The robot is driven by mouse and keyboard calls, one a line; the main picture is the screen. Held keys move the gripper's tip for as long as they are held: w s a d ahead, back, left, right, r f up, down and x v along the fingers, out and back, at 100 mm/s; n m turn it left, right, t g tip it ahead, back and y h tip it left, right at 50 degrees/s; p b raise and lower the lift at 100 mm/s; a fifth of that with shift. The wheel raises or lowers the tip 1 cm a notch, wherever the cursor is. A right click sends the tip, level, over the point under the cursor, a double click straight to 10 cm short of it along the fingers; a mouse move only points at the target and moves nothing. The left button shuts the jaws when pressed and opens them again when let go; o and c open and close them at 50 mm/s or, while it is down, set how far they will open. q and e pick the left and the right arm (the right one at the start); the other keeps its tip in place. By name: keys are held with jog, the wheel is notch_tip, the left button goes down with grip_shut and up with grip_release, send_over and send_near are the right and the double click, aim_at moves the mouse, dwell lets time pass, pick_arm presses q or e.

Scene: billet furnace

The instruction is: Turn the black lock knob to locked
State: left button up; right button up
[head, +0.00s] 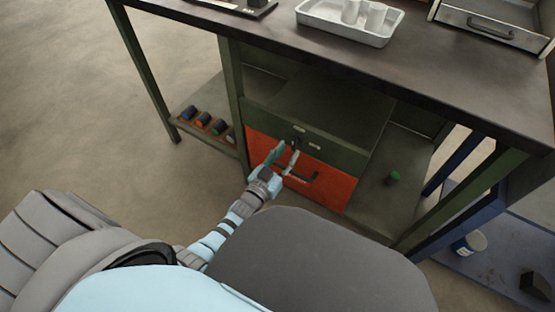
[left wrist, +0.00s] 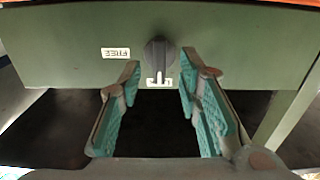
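The black lock knob (left wrist: 158,52) sits on the green panel of the cabinet in the left wrist view. A white label reading FREE (left wrist: 115,53), upside down, is left of it there. Another white mark (left wrist: 160,81) shows at the knob's lower end, partly covered, and I cannot read it. My left gripper (left wrist: 160,76) is open and empty, its teal fingers on either side below the knob, apart from it. In the head view my left gripper (head: 287,151) is in front of the cabinet, close to the small dark knob (head: 295,140). My right gripper is not in view.
An orange-red drawer (head: 330,186) with a dark handle is below the green panel (head: 342,152). A workbench top (head: 270,40) with a white tray (head: 350,37) is above. A green cylinder (head: 394,178) is on the shelf at right. Several coloured cylinders lie on the left shelf (head: 215,92).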

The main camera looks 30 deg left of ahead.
pick_arm(q)
jog(key=s, duration=0.8)
jog(key=shift+s+a, duration=0.3)
jog(key=shift+s, duration=0.1)
